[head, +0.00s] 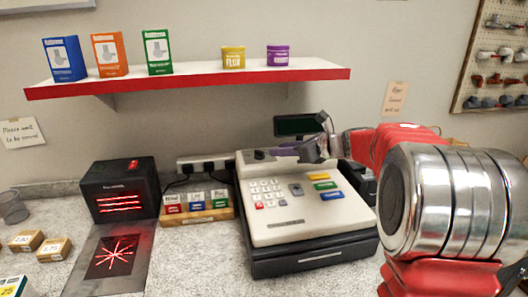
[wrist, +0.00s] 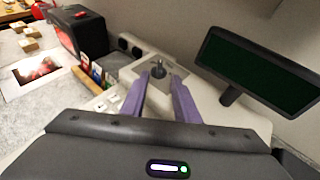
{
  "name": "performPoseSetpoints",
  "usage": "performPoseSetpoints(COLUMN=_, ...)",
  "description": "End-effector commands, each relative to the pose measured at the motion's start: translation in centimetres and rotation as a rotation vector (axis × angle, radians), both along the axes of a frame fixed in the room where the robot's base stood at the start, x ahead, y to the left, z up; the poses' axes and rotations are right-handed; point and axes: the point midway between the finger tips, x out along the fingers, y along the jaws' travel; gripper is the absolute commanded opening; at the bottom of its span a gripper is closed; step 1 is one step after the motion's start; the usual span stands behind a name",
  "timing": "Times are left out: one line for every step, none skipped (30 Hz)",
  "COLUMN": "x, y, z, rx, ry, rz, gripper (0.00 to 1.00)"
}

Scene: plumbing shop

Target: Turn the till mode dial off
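The till (head: 305,215) stands on the counter in the head view, with a keypad and coloured keys on its sloped top. Its mode dial (wrist: 158,71) is a small dark knob on a grey plate at the till's upper back; in the head view the dial (head: 260,155) shows left of my gripper. My gripper (head: 292,150) is over the till's back edge. In the wrist view its two purple fingers (wrist: 158,82) are apart, pointing at the dial, with the knob just beyond and between the tips. I cannot tell whether they touch it. The dial's markings are unreadable.
A dark display (wrist: 258,72) on a post stands right of the dial, close to my gripper. A black scanner box (head: 120,190) and a small rack of cards (head: 205,214) stand left of the till. A shelf (head: 190,82) with boxes and tins hangs above.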

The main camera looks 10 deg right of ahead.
Motion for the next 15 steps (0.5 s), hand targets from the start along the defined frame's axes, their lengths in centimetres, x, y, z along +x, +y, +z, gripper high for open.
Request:
performPoseSetpoints(x=0.6, y=0.6, z=-0.4, rx=0.000, ry=0.001, rz=0.003, gripper=0.28)
performPoseSetpoints(x=1.0, y=0.8, z=-0.6, rx=0.000, ry=0.001, rz=0.002, gripper=0.28)
performPoseSetpoints(x=1.5, y=1.1, z=-0.8, rx=0.001, ry=0.000, rz=0.002, gripper=0.28)
performPoseSetpoints(x=1.8, y=1.4, z=-1.0, rx=0.001, ry=0.000, rz=0.002, gripper=0.28)
performPoseSetpoints(x=2.1, y=1.7, z=-1.2, rx=0.001, ry=0.002, rz=0.002, gripper=0.28)
performPoseSetpoints(x=2.6, y=2.0, z=-1.4, rx=0.000, ry=0.001, rz=0.002, gripper=0.28)
performPoseSetpoints(x=3.0, y=2.2, z=-1.6, rx=-0.001, ry=0.001, rz=0.002, gripper=0.28)
performPoseSetpoints(x=3.3, y=2.5, z=-1.7, rx=-0.001, ry=0.001, rz=0.002, gripper=0.28)
performPoseSetpoints(x=3.8, y=2.8, z=-2.0, rx=0.000, ry=0.001, rz=0.002, gripper=0.28)
performPoseSetpoints(x=4.1, y=3.1, z=-2.2, rx=-0.001, ry=0.001, rz=0.002, gripper=0.28)
performPoseSetpoints(x=4.4, y=3.3, z=-2.3, rx=-0.001, ry=0.001, rz=0.002, gripper=0.28)
performPoseSetpoints(x=4.9, y=3.6, z=-2.6, rx=0.000, ry=0.000, rz=0.001, gripper=0.28)
performPoseSetpoints(x=5.2, y=3.8, z=-2.7, rx=0.000, ry=0.000, rz=0.001, gripper=0.28)
performPoseSetpoints(x=5.4, y=4.0, z=-2.8, rx=0.000, ry=0.000, rz=0.001, gripper=0.28)
performPoseSetpoints(x=5.8, y=4.3, z=-3.0, rx=0.000, ry=0.000, rz=0.001, gripper=0.28)
